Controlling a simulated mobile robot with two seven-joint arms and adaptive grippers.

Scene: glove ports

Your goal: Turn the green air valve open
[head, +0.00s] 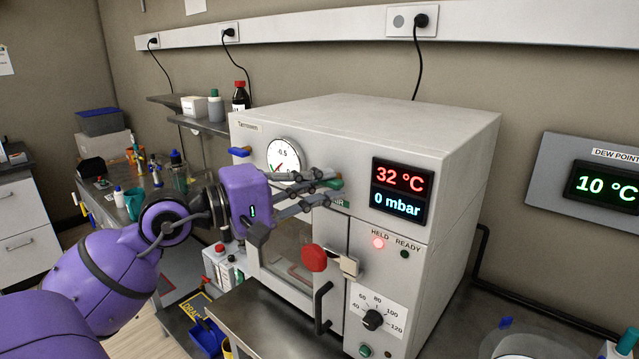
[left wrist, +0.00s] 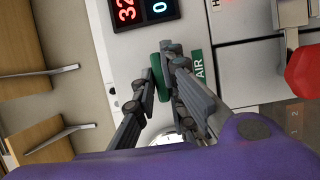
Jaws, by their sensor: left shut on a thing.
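The green air valve handle (head: 333,184) sits on the front of a white oven-like cabinet (head: 380,125), beside a green AIR label. It also shows in the left wrist view (left wrist: 162,84), between my fingertips. My left gripper (head: 328,185) reaches in from the left and is shut on the handle; in the left wrist view its fingers (left wrist: 163,75) lie on both sides of it. The fingers hide part of the handle and of the label in the head view. My right gripper is in neither view.
A round gauge (head: 283,157) is left of the valve, and a blue handle (head: 239,152) is at the upper left. A red knob (head: 314,257) on a latch and a dark door handle (head: 322,308) stick out below. The display (head: 401,191) reads 32 °C and 0 mbar.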

